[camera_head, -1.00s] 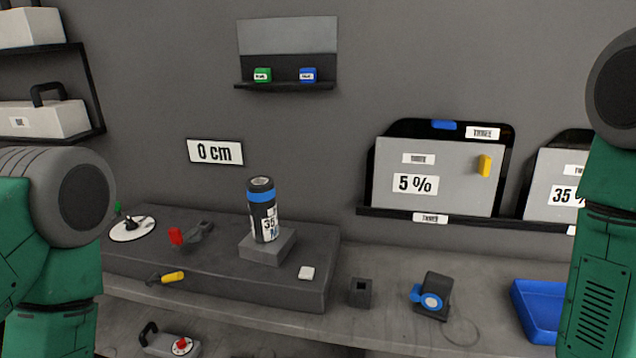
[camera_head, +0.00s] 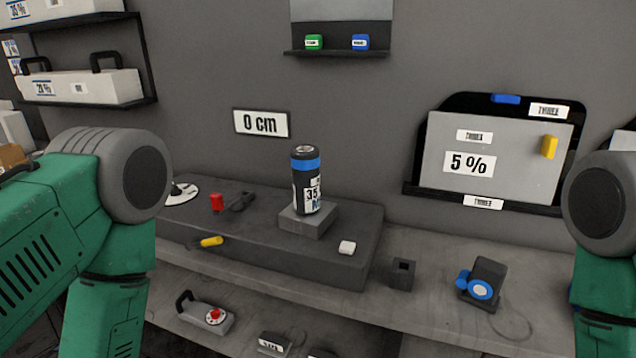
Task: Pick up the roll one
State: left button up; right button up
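A dark cylindrical roll (camera_head: 306,182) with a blue band and a white label reading 35 stands upright on a small grey block (camera_head: 308,222). The block sits on a raised dark grey platform (camera_head: 262,252) on the bench. A label reading "one" cannot be made out on the roll. My green left arm is at the left and my green right arm is at the right edge. Both grippers are outside the picture. Nothing touches the roll.
A blue-and-black dispenser (camera_head: 481,284) stands right on the bench.

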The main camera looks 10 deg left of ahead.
aim_at(305, 159)
jog(key=k+j+u, duration=0.2)
jog(key=j, duration=0.45)
jog(key=i+j+u, duration=0.2)
jog(key=j, duration=0.4)
jog(key=k+j+u, duration=0.1)
jog(key=j+u, duration=0.15)
jog(key=j, duration=0.45)
jog(key=j+u, duration=0.2)
jog(key=j, duration=0.45)
jog(key=i+j+u, duration=0.2)
jog(key=j, duration=0.4)
